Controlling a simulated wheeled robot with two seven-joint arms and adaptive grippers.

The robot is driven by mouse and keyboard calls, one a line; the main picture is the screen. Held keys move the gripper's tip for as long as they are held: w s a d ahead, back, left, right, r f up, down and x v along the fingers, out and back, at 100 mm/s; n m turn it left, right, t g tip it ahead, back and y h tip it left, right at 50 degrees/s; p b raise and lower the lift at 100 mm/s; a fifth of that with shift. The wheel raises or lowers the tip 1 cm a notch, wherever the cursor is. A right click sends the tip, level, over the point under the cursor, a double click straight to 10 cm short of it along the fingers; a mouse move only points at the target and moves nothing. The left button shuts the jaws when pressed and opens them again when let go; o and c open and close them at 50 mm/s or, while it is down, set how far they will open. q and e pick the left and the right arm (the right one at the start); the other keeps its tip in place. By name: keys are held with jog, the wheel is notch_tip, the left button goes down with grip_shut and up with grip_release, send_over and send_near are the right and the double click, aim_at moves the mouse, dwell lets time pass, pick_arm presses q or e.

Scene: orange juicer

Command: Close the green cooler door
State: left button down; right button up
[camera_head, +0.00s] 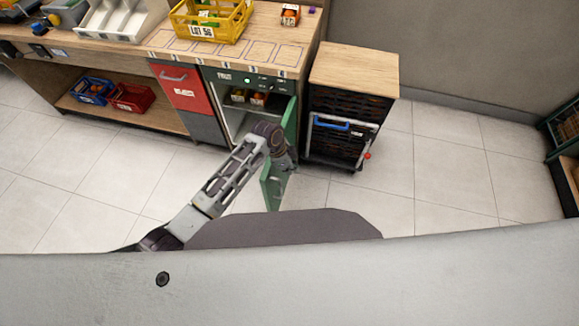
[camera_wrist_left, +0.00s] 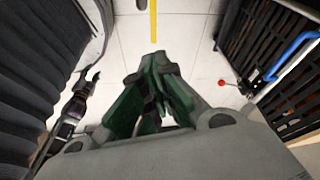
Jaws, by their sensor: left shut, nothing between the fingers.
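The green cooler door (camera_head: 271,188) stands open in the head view, swung out from the right side of the cooler toward me. The cooler (camera_head: 226,118), with a green light on its panel, shows its open inside. My left gripper (camera_head: 286,160) is at the door, and my arm covers the middle of the door. In the left wrist view the closed fingers (camera_wrist_left: 155,68) show green and dark, with nothing between them. I cannot tell whether they touch the door.
A dark crate cart (camera_head: 340,128) with a blue handle stands right of the door; it also shows in the left wrist view (camera_wrist_left: 290,65). A red drawer (camera_head: 181,88) is left of the cooler. A yellow bin (camera_head: 208,25) stands on the counter. Tiled floor is free at right.

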pick_arm(q)
notch_tip(320, 180, down, 6)
jog(key=a, duration=0.1)
jog(key=shift+a+f, duration=0.25)
jog(key=shift+a, duration=0.1)
dwell(0.9)
jog(key=shift+a+p, duration=0.2)
jog(key=shift+p, duration=0.15)
